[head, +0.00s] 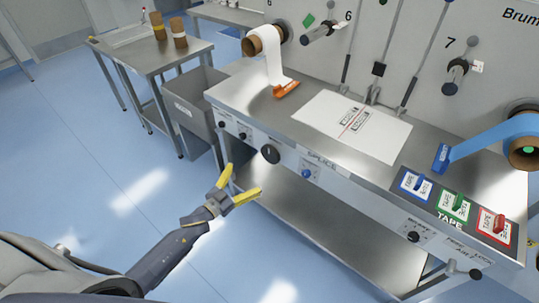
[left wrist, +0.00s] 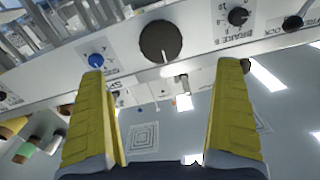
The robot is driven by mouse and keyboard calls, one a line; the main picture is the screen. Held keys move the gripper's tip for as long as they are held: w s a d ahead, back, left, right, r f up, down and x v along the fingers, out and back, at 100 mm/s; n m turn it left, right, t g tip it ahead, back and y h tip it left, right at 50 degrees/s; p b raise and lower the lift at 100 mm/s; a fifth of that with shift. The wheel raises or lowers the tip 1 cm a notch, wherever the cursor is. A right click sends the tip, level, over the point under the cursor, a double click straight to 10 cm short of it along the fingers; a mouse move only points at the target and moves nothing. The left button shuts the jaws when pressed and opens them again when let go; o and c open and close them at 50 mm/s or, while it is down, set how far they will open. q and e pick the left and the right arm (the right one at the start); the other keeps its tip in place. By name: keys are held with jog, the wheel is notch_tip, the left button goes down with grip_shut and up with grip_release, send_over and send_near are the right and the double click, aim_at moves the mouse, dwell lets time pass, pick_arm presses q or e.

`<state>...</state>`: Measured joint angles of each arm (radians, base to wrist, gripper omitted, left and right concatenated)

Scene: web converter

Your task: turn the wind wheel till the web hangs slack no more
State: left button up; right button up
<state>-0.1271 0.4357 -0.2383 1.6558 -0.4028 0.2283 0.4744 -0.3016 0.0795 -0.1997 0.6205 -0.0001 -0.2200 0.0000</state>
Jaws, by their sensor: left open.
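A large dark knob (head: 270,153) sits on the front panel of the bench; I take it for the wind wheel. In the left wrist view the knob (left wrist: 160,42) shows a pale pointer mark. My left gripper (head: 240,185) is open, its yellow fingers apart, below and left of the knob in the head view. In the left wrist view the knob lies just beyond and between the fingertips (left wrist: 160,68), with nothing held. A white web (head: 273,66) hangs from a brown roll core (head: 253,44) to an orange piece (head: 286,89) on the bench. My right gripper is out of view.
A blue knob (head: 306,174) and small dark knobs (head: 243,135) flank the large knob. A printed white sheet (head: 330,112) lies on the steel bench (head: 240,88). A grey bin (head: 188,108) is at left. The floor in front is clear.

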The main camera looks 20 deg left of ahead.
aim_at(269, 157)
pick_arm(q)
jog(key=x, duration=1.6)
jog(key=shift+a, duration=0.1)
jog(key=shift+c, duration=0.4)
jog(key=c, duration=1.1)
